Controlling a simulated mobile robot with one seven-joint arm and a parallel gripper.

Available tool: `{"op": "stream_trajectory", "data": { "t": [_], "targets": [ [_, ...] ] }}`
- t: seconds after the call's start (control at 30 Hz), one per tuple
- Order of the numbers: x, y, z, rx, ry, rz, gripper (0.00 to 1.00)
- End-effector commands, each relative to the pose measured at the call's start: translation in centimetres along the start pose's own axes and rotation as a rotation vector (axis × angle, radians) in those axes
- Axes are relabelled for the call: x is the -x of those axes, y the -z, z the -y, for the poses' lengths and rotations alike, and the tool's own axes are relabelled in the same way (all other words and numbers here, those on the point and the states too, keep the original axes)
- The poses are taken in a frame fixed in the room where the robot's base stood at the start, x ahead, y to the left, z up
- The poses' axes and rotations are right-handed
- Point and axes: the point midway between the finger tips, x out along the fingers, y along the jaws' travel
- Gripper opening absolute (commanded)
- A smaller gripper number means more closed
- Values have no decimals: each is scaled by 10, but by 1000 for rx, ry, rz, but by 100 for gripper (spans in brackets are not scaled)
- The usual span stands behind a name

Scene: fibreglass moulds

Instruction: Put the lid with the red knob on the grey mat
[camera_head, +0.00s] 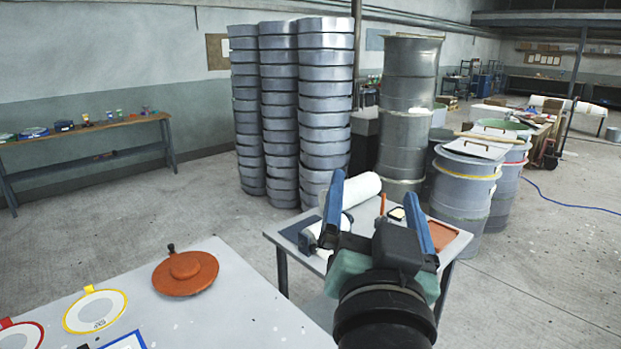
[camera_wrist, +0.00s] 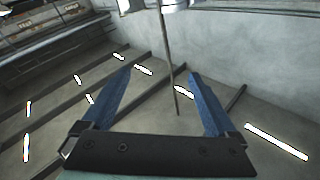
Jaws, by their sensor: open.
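My gripper (camera_head: 374,202) is raised in front of the small table, its two blue fingers apart and nothing between them. In the wrist view the gripper (camera_wrist: 160,76) is also open and empty. I cannot make out a lid with a red knob in either view. An orange-brown round lid (camera_head: 198,282) with a dark knob or tab at its edge lies on the near table. A dark grey patch (camera_head: 297,232) at the left of the small table may be the grey mat; I cannot tell. My arm and gripper hide part of that table.
The near pale table (camera_head: 240,312) also holds a yellow-rimmed disc (camera_head: 94,311) and a red-rimmed disc (camera_head: 20,336). The small table has a white roll (camera_head: 360,189) and an orange-brown sheet (camera_head: 440,235). Tall grey stacks (camera_head: 325,110) and drums (camera_head: 465,185) stand behind.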

Motion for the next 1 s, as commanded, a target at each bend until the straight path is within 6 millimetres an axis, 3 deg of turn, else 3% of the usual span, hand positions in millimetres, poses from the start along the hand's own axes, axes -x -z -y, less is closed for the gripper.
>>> {"op": "stream_trajectory", "data": {
  "t": [0.03, 0.1, 0.2, 0.3, 0.43, 0.67, 0.9, 1.0],
  "targets": [
    [9, 41, 30, 48, 68, -123, 93],
    [27, 86, 62, 106, 136, -274, 93],
    [55, 134, 93, 165, 196, -449, 93],
    [77, 162, 110, 197, 225, -559, 93],
    [88, 174, 117, 212, 235, -615, 93],
    [88, 174, 117, 213, 235, -614, 93],
    [92, 148, 110, 210, 237, -611, 93],
    [92, 146, 109, 210, 237, -610, 93]
  ]
}}
